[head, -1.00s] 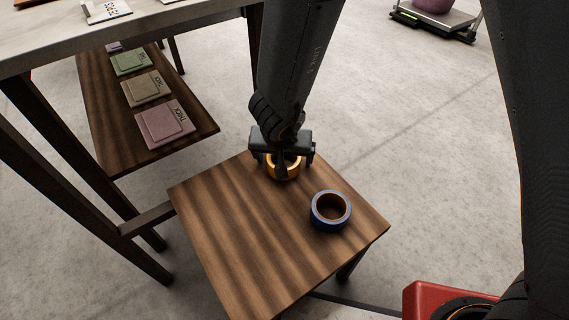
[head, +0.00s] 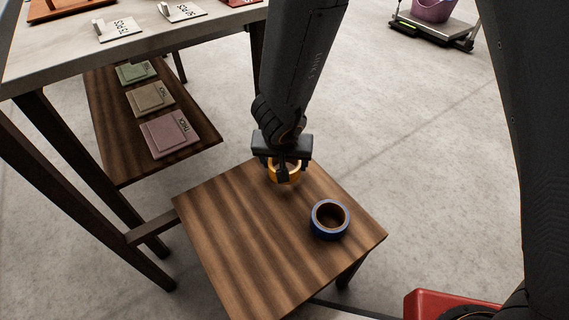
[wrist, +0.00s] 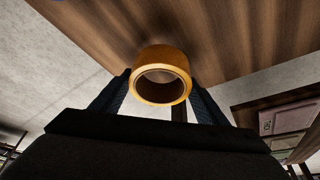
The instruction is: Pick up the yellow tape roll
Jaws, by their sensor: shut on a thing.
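The yellow tape roll (head: 284,176) is in my gripper (head: 284,168) at the back corner of the small wooden table (head: 250,240). The fingers are shut on the roll, and it appears to be a little above the table top. In the wrist view the yellow tape roll (wrist: 162,76) sits between the two fingers of my gripper (wrist: 160,88), with its round hole facing the camera. Part of the roll is hidden behind the gripper in the head view.
A blue tape roll (head: 330,219) lies on the table, right and in front of my gripper. A lower shelf (head: 112,130) with several coloured pads stands at left, under a pale worktop (head: 60,60). A scale with a purple basket (head: 432,10) is at the upper right.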

